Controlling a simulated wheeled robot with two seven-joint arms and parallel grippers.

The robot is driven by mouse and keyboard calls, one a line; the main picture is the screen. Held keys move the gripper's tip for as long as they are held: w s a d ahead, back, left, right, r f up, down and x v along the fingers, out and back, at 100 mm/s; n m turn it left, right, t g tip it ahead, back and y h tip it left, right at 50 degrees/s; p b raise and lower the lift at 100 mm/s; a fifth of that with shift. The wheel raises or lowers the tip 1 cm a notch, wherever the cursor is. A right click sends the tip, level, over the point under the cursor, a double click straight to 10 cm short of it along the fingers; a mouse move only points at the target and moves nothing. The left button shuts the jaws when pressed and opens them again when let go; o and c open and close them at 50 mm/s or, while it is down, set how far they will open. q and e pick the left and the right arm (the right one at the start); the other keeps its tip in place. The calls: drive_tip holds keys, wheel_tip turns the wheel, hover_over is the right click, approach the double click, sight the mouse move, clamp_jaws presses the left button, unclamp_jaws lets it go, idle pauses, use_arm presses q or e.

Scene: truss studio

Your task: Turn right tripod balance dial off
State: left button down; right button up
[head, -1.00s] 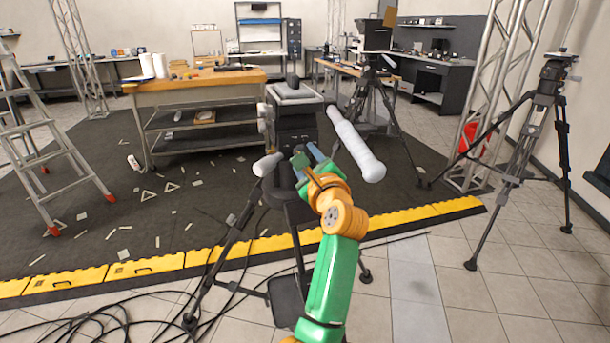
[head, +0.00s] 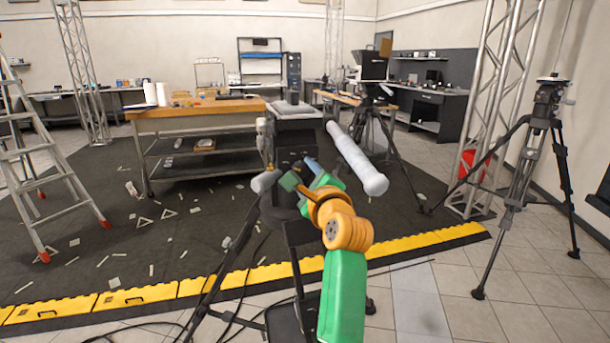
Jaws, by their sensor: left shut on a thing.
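The nearest tripod (head: 284,210) stands in front of me, with a dark head and two pale handles. One thick white handle (head: 357,160) points to the right, and a short grey one (head: 265,181) points to the left. My left gripper (head: 303,180) reaches in from below on its green and orange arm. Its fingers are at the near side of the tripod head, shut on a small part there. That part, the balance dial by its place, is hidden by the fingers, so its setting cannot be read. My right gripper is not in view.
Another tripod (head: 520,190) stands at the right beside a truss, and a camera tripod (head: 378,115) stands behind. A ladder (head: 40,160) is at the left, a wooden-topped workbench (head: 200,112) behind. Yellow edging (head: 150,297) borders the dark mat. Cables lie at the lower left.

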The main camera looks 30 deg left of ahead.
use_arm(q)
drive_tip(key=c, duration=0.7)
unclamp_jaws()
drive_tip(key=shift+f, duration=0.1)
drive_tip(key=shift+o, duration=0.2)
drive_tip(key=shift+d, duration=0.15)
drive_tip(key=b+v, duration=0.2)
drive_tip(key=v, duration=0.4)
drive_tip(key=shift+s+d+b, duration=0.25)
drive_tip(key=shift+s+b, duration=0.05)
drive_tip(key=shift+b, duration=0.05)
